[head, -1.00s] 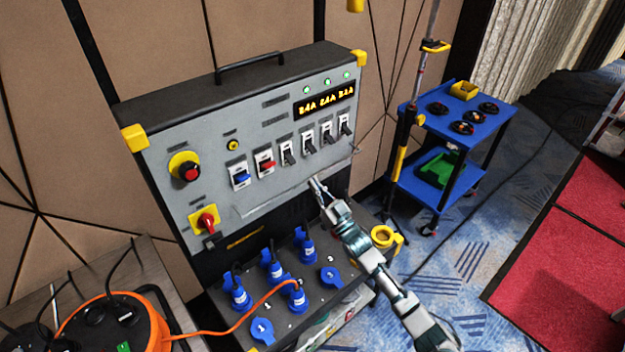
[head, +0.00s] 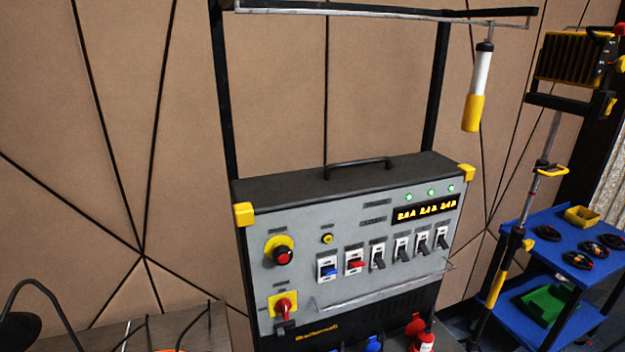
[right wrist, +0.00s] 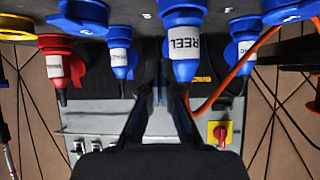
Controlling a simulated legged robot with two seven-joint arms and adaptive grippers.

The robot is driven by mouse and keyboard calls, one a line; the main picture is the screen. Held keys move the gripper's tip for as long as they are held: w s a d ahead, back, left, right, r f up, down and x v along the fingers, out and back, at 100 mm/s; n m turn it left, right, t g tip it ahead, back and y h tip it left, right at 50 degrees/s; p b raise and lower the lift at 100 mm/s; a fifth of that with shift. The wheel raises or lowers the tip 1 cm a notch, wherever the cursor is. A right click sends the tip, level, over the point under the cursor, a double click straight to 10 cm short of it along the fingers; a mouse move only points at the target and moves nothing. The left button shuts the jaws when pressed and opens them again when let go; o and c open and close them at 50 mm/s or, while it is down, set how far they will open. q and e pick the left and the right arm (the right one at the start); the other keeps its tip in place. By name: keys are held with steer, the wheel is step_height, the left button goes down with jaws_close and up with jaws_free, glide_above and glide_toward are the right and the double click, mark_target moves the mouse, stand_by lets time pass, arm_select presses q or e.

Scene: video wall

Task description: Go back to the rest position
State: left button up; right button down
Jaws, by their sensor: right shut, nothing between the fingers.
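The grey control panel (head: 350,255) fills the lower middle of the head view, with a row of switches and a red knob on a yellow plate (head: 283,305). Neither of my grippers shows in the head view. My right gripper (right wrist: 162,78) shows in the right wrist view, where the scene appears upside down. Its dark fingers are shut with nothing between them. They are in front of the blue plugs, close beside the one labelled REEL (right wrist: 185,45) in that picture. Whether they touch it, I cannot tell. My left gripper is in no view.
A red plug (right wrist: 58,60) and an orange cable (right wrist: 232,75) are near the right gripper. A black overhead frame (head: 380,10) holds a hanging yellow-and-white lamp (head: 477,90). A blue cart (head: 550,318) stands at the right.

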steer(key=s+d+f+g+h, duration=0.1)
steer(key=s+d+f+g, duration=0.2)
steer(key=s, duration=0.9)
steer(key=s+d+f+g+h, duration=0.15)
steer(key=s+g, duration=0.35)
steer(key=s, duration=0.7)
arm_select(q)
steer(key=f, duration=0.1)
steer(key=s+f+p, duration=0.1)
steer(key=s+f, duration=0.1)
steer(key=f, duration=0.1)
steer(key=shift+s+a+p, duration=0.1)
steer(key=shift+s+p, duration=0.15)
steer(key=shift+p, duration=0.1)
arm_select(e)
steer(key=s+f, duration=0.2)
steer(key=f, duration=1.1)
steer(key=s+f+g, duration=0.1)
steer(key=s+f, duration=0.1)
steer(key=f, duration=1.2)
steer(key=shift+a+m, duration=0.3)
steer(key=shift+a, duration=0.1)
steer(key=shift+s, duration=0.1)
